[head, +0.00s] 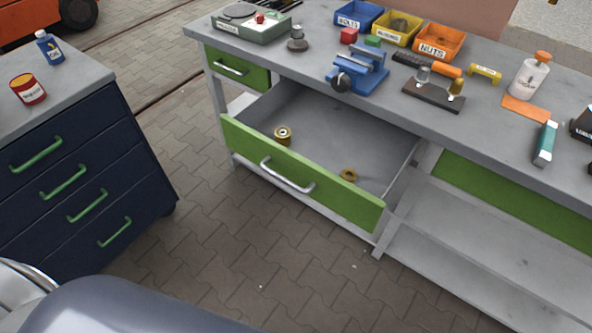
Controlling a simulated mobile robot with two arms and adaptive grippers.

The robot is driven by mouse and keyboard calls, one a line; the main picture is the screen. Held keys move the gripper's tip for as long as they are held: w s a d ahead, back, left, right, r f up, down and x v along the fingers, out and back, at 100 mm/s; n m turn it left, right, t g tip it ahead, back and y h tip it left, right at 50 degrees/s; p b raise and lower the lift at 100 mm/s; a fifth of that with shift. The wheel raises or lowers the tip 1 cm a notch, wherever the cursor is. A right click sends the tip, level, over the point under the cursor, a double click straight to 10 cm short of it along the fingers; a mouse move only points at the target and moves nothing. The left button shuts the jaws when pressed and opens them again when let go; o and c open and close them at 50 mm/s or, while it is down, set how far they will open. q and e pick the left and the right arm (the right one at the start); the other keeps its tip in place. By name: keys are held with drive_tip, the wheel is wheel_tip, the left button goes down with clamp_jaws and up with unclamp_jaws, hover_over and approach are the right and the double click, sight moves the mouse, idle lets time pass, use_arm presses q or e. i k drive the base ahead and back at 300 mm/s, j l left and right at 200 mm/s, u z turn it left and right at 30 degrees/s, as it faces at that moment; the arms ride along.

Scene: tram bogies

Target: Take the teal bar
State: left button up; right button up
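The teal bar (546,143) lies on the grey workbench top (470,118) at the right of the head view, close to the bench's front edge. It is a slim block with a teal face and a pale face. Nothing touches it that I can see. Neither of my grippers shows in the head view. A smooth grey rounded part of my own body fills the bottom left corner.
The bench's wide drawer (300,179) stands open, with two brass-coloured parts inside. An orange cloth (525,111) and a white bottle (530,76) are near the bar. A dark object (583,125) lies right of it. A dark blue cabinet (75,185) stands left; paved floor lies between.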

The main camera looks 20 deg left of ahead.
sight(543, 155)
drive_tip(key=l+u, duration=0.65)
drive_tip(key=u, duration=0.2)
drive_tip(key=l+u, duration=0.25)
drive_tip(key=u, duration=0.15)
drive_tip(key=k, duration=0.05)
